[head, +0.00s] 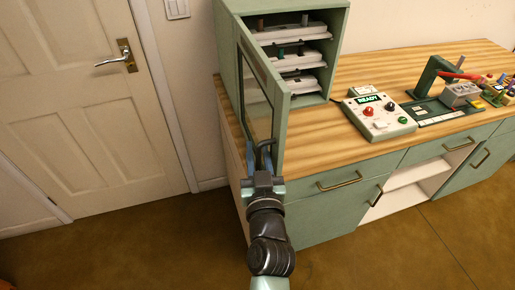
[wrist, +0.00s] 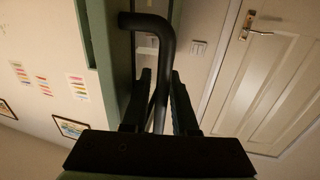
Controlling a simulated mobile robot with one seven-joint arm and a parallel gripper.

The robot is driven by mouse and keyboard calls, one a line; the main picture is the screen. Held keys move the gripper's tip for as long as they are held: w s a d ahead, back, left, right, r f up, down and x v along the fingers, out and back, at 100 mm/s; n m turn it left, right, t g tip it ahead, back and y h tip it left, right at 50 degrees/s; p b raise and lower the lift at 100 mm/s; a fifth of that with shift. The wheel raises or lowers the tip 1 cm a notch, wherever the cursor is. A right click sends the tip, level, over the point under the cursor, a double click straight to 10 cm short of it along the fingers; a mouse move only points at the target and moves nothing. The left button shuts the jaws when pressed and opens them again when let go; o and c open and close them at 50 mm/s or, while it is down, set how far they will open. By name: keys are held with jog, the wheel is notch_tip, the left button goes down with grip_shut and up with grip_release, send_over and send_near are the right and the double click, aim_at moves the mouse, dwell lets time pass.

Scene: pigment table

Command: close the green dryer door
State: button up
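The green dryer (head: 283,10) stands on the left end of the wooden counter. Its door (head: 253,88) is swung open toward me, and shelves with white trays show inside. My gripper (head: 264,160) is at the lower part of the door, at its dark bar handle (head: 266,146). In the wrist view the black handle (wrist: 152,22) runs down between the two fingers of my gripper (wrist: 158,85). The fingers stand close on either side of it; whether both press on it is hard to tell.
A control box (head: 378,118) with a READY display and red and green knobs sits right of the dryer. A green press (head: 440,80) stands farther right. Green drawers and an open cupboard (head: 405,185) are below. A white room door (head: 85,100) is at the left.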

grip_shut()
dwell(1.4)
